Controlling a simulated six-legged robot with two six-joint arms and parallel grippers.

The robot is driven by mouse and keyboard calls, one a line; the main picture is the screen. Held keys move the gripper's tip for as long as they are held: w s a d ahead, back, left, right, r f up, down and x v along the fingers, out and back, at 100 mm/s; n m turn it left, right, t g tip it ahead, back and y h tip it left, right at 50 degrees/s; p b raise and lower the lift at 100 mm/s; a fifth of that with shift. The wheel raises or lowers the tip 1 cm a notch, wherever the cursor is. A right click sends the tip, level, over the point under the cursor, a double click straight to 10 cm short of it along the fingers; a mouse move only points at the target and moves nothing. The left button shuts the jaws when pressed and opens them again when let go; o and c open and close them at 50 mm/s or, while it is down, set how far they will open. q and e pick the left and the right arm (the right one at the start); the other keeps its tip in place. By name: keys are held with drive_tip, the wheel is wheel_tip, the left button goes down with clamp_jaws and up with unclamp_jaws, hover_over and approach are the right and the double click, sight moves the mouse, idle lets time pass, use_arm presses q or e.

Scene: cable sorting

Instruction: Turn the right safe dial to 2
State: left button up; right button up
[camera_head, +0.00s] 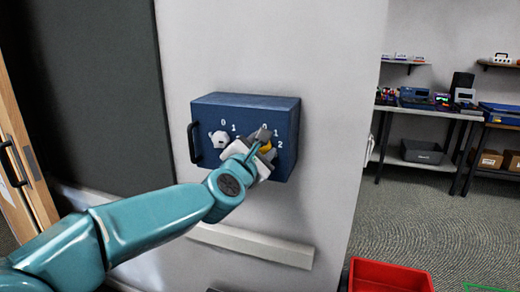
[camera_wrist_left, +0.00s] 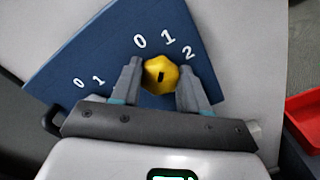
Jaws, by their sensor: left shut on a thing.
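The blue safe (camera_head: 245,101) is mounted on a pale wall, and its front also shows in the left wrist view (camera_wrist_left: 115,45). The yellow right dial (camera_wrist_left: 161,74) has the numbers 0, 1 and 2 around its upper side. A dark slot marks its middle; I cannot tell which number it points to. In the head view the right dial (camera_head: 266,148) is partly hidden by my gripper. My left gripper (camera_wrist_left: 160,80) is shut on the right dial, one finger on each side. The light-coloured left dial (camera_head: 220,139) stands apart, to the left. My right gripper is not in view.
A black handle (camera_head: 194,142) sticks out at the safe's left edge. A pale ledge (camera_head: 252,246) runs along the wall below. A red bin (camera_head: 390,276) stands at the lower right, with shelves of equipment behind it. The floor between is clear.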

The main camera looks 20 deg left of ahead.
use_arm(q)
drive_tip(key=m, duration=0.4)
drive_tip(key=shift+d+f+m, duration=0.1)
drive_tip(key=shift+m, duration=0.2)
drive_tip(key=m, duration=0.4)
drive_tip(key=shift+m+p, duration=0.3)
drive_tip(key=shift+p, duration=0.1)
drive_tip(key=shift+f, duration=0.1)
drive_tip(key=o, duration=1)
drive_tip(key=shift+o, duration=0.2)
drive_tip(key=shift+s, duration=0.1)
